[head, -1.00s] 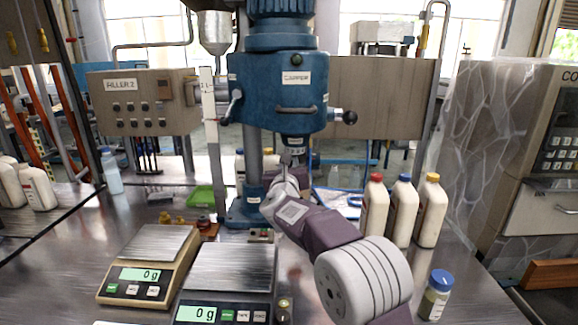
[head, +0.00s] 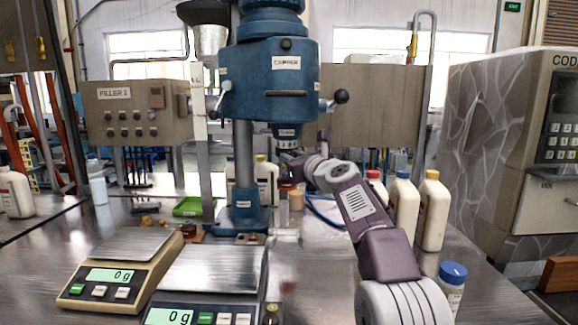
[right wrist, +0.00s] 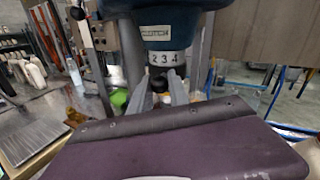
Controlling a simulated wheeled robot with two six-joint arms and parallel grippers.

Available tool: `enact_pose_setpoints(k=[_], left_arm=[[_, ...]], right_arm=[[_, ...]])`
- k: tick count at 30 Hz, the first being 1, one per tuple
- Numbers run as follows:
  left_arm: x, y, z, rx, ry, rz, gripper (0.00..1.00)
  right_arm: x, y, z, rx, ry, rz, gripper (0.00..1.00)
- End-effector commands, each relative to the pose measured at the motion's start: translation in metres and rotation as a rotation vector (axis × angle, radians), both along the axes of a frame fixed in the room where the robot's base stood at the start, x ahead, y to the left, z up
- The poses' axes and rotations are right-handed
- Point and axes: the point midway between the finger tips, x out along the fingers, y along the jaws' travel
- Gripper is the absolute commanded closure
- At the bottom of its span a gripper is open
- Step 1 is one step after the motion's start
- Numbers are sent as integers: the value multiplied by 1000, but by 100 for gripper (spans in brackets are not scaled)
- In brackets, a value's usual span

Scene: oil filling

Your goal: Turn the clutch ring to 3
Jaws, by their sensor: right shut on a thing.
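The clutch ring (head: 287,143) is a pale band with dark numbers under the blue capper head (head: 262,85). In the right wrist view the ring (right wrist: 166,58) shows 2, 3 and 4 side by side, with 3 near the middle, below a plate reading CLUTCH (right wrist: 155,33). I cannot make out an index mark. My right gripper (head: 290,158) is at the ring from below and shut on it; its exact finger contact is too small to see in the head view. My left gripper is not in view.
Two scales (head: 122,244) (head: 215,270) stand front left, both reading 0 g. White bottles (head: 405,208) stand right of my arm, with a blue-capped jar (head: 452,285) in front. A green tray (head: 188,207) lies left of the capper column (head: 243,160).

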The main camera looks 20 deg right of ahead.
Motion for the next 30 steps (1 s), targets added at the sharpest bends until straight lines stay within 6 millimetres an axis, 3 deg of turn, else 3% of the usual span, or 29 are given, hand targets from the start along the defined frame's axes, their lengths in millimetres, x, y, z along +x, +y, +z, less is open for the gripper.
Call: enact_pose_setpoints(k=[15,16,18,30], left_arm=[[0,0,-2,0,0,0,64],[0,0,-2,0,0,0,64],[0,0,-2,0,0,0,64],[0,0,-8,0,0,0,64]], right_arm=[[-1,-2,1,-3,-4,20,100],[-1,-2,1,-3,-4,19,72],[-1,-2,0,-3,-4,20,56],[-9,-3,-1,-3,-4,20,56]])
